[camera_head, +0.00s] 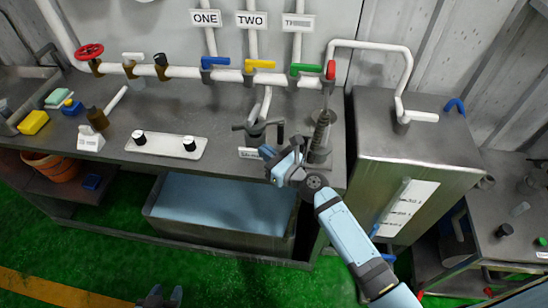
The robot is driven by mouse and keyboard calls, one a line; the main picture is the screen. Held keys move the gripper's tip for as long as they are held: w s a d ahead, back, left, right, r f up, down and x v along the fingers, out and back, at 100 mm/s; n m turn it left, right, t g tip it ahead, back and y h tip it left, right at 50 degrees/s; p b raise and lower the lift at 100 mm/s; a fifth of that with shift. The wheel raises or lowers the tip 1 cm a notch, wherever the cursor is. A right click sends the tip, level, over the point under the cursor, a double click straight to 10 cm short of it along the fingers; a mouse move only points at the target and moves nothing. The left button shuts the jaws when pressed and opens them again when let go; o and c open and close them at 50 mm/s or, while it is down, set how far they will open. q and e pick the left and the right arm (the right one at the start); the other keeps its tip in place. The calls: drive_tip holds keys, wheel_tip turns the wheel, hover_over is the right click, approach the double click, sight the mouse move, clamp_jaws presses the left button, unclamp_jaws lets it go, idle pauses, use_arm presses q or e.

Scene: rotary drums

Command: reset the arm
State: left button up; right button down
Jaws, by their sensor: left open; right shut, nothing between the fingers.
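My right arm (352,245) reaches in from the lower right, over the front edge of the steel bench. My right gripper (268,153) is shut and empty at the bench, just in front of a dark clamp-like fitting (257,128) and left of a spring-like post (320,132). I cannot tell whether it touches either. My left gripper (159,295) shows only at the bottom edge, low over the green floor, open and empty. The rest of my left arm is out of view.
White pipes with blue (213,62), yellow (260,64), green (307,69) and red (331,70) handles run behind the bench. A steel cabinet (430,135) stands to the right. A water-filled trough (220,205) sits below. The green floor (100,260) in front is clear.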

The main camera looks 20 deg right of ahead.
drive_tip(key=shift+v, duration=1.65)
drive_tip(key=shift+a+f, duration=0.1)
drive_tip(key=s+d+f+n+g+h, duration=0.2)
drive_tip(key=s+f+n, duration=0.4)
drive_tip(key=s+n, duration=0.5)
drive_tip(key=s+d+f+n+g+h, duration=0.2)
drive_tip(key=s+d+f+n+h, duration=0.2)
drive_tip(key=s+n, duration=0.8)
wheel_tip(320, 180, down, 3)
drive_tip(key=n, duration=0.9)
drive_tip(key=shift+s+d+r+n+p, duration=0.15)
drive_tip(key=shift+s+r+n+p, duration=0.1)
drive_tip(key=shift+s+n+p, duration=0.1)
